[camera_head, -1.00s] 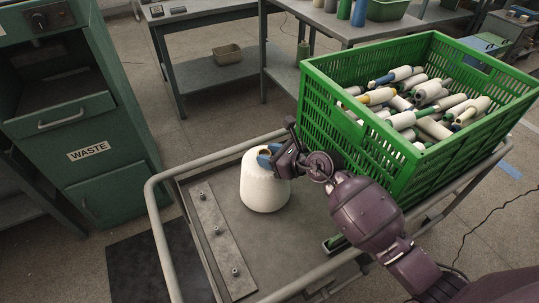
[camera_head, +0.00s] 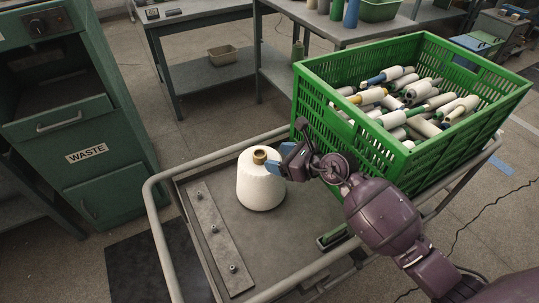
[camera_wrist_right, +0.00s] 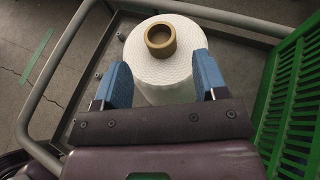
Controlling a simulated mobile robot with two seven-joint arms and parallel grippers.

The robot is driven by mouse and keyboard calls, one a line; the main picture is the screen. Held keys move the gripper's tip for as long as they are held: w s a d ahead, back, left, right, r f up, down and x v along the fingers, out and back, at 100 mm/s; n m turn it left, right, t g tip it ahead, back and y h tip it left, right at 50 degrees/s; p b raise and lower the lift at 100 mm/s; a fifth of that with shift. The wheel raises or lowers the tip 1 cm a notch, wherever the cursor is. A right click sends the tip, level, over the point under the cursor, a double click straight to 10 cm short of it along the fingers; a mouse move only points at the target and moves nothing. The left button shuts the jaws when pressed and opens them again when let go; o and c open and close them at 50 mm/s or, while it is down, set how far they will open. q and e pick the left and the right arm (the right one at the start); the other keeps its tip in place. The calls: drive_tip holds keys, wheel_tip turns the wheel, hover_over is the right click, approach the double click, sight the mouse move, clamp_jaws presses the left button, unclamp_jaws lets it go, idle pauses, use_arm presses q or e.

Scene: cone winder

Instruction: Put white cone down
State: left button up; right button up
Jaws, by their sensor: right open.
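The white cone (camera_head: 260,182) stands upright on the cart's grey deck, with its brown core top showing. It also shows in the right wrist view (camera_wrist_right: 165,75). My right gripper (camera_head: 280,157) is just to the right of the cone's top. In the right wrist view its blue fingers (camera_wrist_right: 160,75) are spread apart, and the cone's top and core lie beyond and between them. I cannot tell whether a finger touches the cone. My left gripper is not in view.
A green crate (camera_head: 365,135) full of wound bobbins stands on the cart to the right. A metal strip with pegs (camera_head: 216,240) lies on the deck's left side. The cart's tube rail (camera_head: 160,235) surrounds the deck. A green waste cabinet (camera_head: 85,120) stands at left.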

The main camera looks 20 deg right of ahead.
drive_tip(key=s+d+r+m+t+h+p, duration=0.1)
drive_tip(key=s+d+m+t, duration=0.2)
drive_tip(key=s+m, duration=0.6)
drive_tip(key=s+d+m+t+h, duration=0.1)
drive_tip(key=s+d+m+t, duration=0.2)
drive_tip(key=s+m, duration=0.65)
drive_tip(key=s+d+f+m+g+h, duration=0.1)
drive_tip(key=s+f+m+g+h, duration=0.2)
drive_tip(key=m, duration=0.9)
drive_tip(key=s+d+f+m+g+h, duration=0.1)
drive_tip(key=s+f+m+g+h, duration=0.2)
drive_tip(key=s+f+m, duration=0.5)
drive_tip(key=s+m, duration=0.3)
drive_tip(key=s, duration=0.1)
drive_tip(key=shift+d+f+m+g, duration=0.15)
drive_tip(key=shift+m+g, duration=0.15)
drive_tip(key=shift+m, duration=0.05)
